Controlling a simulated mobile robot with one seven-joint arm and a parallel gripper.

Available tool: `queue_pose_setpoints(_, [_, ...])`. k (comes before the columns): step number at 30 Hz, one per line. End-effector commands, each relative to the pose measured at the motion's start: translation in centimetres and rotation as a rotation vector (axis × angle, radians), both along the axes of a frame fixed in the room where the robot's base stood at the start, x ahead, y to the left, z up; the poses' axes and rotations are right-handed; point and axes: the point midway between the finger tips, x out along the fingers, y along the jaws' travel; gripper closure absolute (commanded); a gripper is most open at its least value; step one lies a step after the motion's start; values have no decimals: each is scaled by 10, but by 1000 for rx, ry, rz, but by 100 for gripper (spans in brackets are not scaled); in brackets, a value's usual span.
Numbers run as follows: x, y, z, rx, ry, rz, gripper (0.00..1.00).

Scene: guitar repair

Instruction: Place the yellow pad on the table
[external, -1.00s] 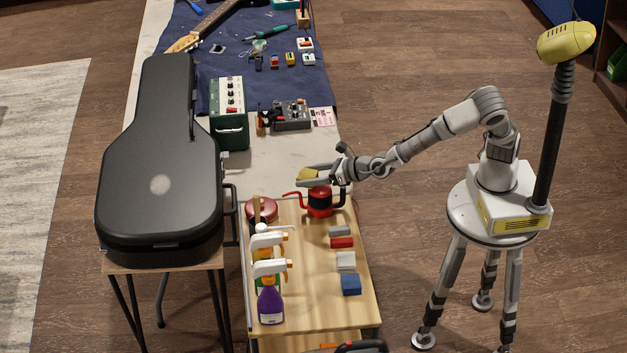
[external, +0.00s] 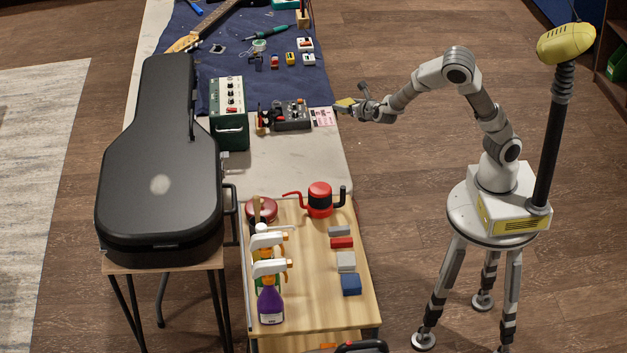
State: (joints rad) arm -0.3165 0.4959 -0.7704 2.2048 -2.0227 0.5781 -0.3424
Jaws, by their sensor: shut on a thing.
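The yellow pad (external: 345,103) is small and held at the tip of my gripper (external: 347,107). My gripper is shut on it, in the air at the right edge of the long table (external: 290,162). The table has a pale top with a dark blue mat (external: 275,85) over its far part. The pad appears just right of a pink card on the table. The exact height of the pad above the table is hard to tell.
A grey pedal (external: 292,116), pink card (external: 322,117) and green amplifier (external: 229,115) stand on the table. The pale top in front of them is clear. A wooden cart (external: 310,275) nearer holds a red kettle (external: 320,197), spray bottles (external: 270,300) and several coloured blocks. A black guitar case (external: 160,165) is left.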

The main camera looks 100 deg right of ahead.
Motion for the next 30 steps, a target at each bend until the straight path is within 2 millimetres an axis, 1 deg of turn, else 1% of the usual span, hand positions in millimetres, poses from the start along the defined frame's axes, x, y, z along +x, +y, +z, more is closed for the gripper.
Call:
queue_pose_setpoints(5, [25,17,-20,-4,6,4,78])
queue_pose_setpoints(12, [69,46,-51,-3,3,3,78])
queue_pose_setpoints(16, [86,57,-63,-2,1,1,78])
queue_pose_setpoints(19, [92,62,-67,-2,1,1,78])
queue_pose_setpoints(23, [94,64,-76,0,2,0,78])
queue_pose_setpoints(28, [93,63,-102,0,3,0,78])
queue_pose_setpoints(30, [94,63,-109,0,1,0,78])
